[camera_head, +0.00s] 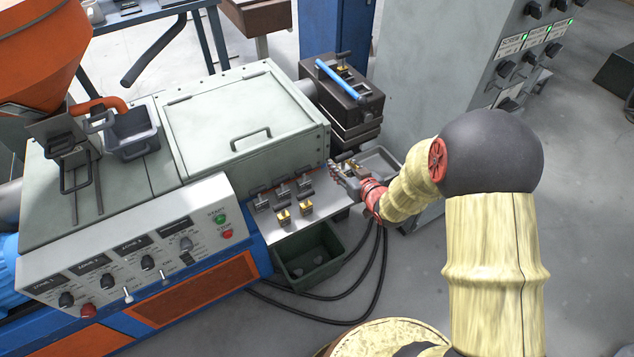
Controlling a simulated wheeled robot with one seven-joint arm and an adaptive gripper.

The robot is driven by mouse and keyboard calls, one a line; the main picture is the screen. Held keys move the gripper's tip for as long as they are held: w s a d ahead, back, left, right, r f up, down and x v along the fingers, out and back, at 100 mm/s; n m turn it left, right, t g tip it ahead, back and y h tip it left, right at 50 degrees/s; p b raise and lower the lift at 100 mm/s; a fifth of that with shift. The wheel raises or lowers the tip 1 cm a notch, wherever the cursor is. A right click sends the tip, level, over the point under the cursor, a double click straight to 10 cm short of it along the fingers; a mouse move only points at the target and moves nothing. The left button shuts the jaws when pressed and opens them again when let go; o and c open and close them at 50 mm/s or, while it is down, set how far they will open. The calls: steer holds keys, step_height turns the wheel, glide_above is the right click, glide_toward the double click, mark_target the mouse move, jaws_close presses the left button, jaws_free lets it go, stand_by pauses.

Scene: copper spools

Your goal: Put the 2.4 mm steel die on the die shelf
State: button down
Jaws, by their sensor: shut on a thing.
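My gripper (338,172) is at the right end of the pale metal shelf (318,214) on the front of the machine. It is shut on a small grey piece, apparently the steel die, mostly hidden by the fingers; its size marking cannot be read. Several dark dies with handles (282,190) stand in a row along the back of the shelf, left of my gripper. Two small brass-coloured dies (284,216) stand nearer the shelf's front edge. I cannot tell whether the held piece touches the shelf.
A grey metal tray (385,160) lies just behind and right of my gripper, with small brass-coloured pieces near it. A dark green bin (310,262) sits below the shelf. Black cables (378,265) hang to the right. The control panel (140,255) juts out at left.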

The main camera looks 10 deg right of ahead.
steer(key=w+a+f+b, duration=0.1)
steer(key=w+f, duration=0.1)
steer(key=w, duration=0.1)
steer(key=w+a+f+b, duration=0.1)
steer(key=w+f, duration=0.2)
steer(key=w+a+f+b, duration=0.1)
steer(key=w+f, duration=0.1)
steer(key=w, duration=0.1)
steer(key=shift+w+a+f+b, duration=0.15)
steer(key=shift+f+b, duration=0.1)
steer(key=shift+b, duration=0.15)
steer(key=shift+w+a+f, duration=0.1)
steer(key=shift+w+f, duration=0.05)
steer(key=shift+f, duration=0.2)
step_height(320, 180, down, 3)
steer(key=shift+w+f+b, duration=0.1)
steer(key=shift+b, duration=1)
steer(key=c, duration=1.6)
jaws_free()
steer(key=shift+f, duration=0.2)
steer(key=shift+c, duration=0.2)
steer(key=o, duration=0.5)
